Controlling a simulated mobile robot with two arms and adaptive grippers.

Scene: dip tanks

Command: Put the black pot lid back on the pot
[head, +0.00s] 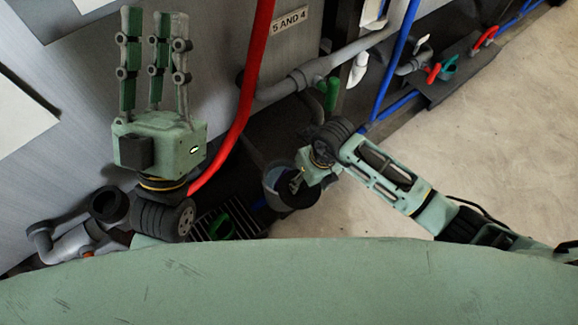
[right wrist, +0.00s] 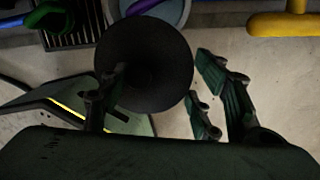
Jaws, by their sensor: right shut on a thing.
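The black pot lid (right wrist: 145,62) is a round dark disc in the middle of the right wrist view. In the head view the lid (head: 303,197) shows as a dark shape at my right gripper (head: 297,183). My right gripper is shut on the lid, but the exact grip point is hard to make out. The grey-blue pot (head: 271,180) stands just left of the lid in the head view. Its rim (right wrist: 184,14) and something purple inside show beyond the lid in the wrist view. The lid partly covers the pot in both views. My left gripper (head: 154,15) is open and empty, fingers up.
A red hose (head: 252,75) and grey pipe (head: 320,68) run along the metal tank wall. A dark grate with a green object (head: 222,226) lies left of the pot. A yellow pipe (right wrist: 285,24) shows in the wrist view. Bare floor (head: 480,140) lies right.

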